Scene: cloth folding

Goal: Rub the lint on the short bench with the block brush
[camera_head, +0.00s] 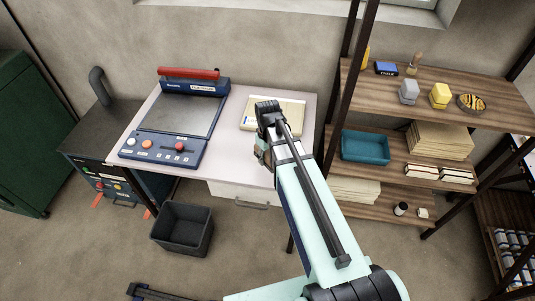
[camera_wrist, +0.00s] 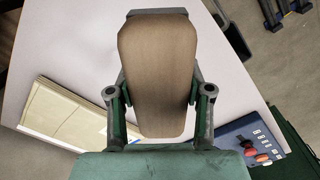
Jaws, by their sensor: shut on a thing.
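My gripper (camera_head: 265,152) is over the front right part of a pale table (camera_head: 222,160), which I take to be the short bench. It is shut on a brown wooden-backed block, the block brush (camera_wrist: 158,75), which fills the middle of the wrist view between the fingers. The brush's underside is hidden, so I cannot tell whether it touches the tabletop. The pale tabletop also shows in the wrist view (camera_wrist: 75,50). I cannot make out any lint; my arm and the brush cover part of the top.
A flat cream board or folded piece (camera_head: 288,113) lies at the table's back right. A blue press with a red handle (camera_head: 188,73) takes up the left side. A dark bin (camera_head: 182,229) stands below in front. A wooden shelf rack (camera_head: 455,95) stands close on the right.

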